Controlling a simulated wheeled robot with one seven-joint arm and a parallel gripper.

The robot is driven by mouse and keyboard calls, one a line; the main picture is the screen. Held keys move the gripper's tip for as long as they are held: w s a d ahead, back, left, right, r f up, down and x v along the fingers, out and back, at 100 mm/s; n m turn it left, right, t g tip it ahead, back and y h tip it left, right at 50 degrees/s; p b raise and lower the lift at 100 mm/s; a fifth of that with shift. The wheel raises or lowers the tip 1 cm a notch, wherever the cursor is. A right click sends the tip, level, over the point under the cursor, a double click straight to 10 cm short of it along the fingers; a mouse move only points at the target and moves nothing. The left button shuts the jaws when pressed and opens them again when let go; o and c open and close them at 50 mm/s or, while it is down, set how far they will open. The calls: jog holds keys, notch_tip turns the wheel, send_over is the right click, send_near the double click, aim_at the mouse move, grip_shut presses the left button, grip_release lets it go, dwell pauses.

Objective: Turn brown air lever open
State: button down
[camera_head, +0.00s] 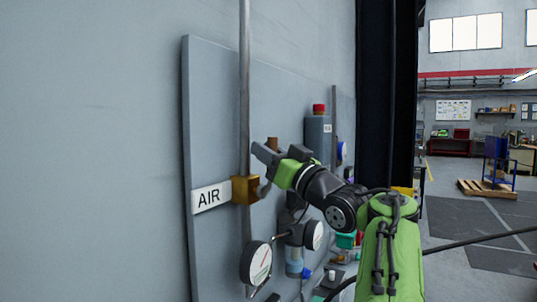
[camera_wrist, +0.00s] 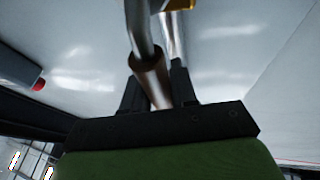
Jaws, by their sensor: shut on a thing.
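The AIR label (camera_head: 210,197) is on the grey wall panel, beside a brass-coloured valve body (camera_head: 245,189) on a vertical metal pipe (camera_head: 245,90). The brown air lever (camera_head: 272,144) shows its brown end at my gripper (camera_head: 276,158), to the right of the pipe and above the valve body. In the wrist view the lever's brown sleeve (camera_wrist: 150,78) lies between the two dark fingers of my gripper (camera_wrist: 157,84), which is shut on it. A bent metal rod (camera_wrist: 140,30) runs from the sleeve toward the yellowish valve body (camera_wrist: 205,4). Part of the sleeve is hidden by the gripper.
Round gauges (camera_head: 256,262) and a clear-bowled filter (camera_head: 294,258) sit below the gripper. A dark column (camera_head: 385,90) rises to the right. Free floor lies further right.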

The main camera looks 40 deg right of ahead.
jog(key=shift+f, duration=0.1)
jog(key=c, duration=1)
grip_release()
jog(key=b+v, duration=0.9)
jog(key=v, duration=0.6)
jog(key=shift+s+b, duration=0.35)
jog(key=shift+b, duration=0.05)
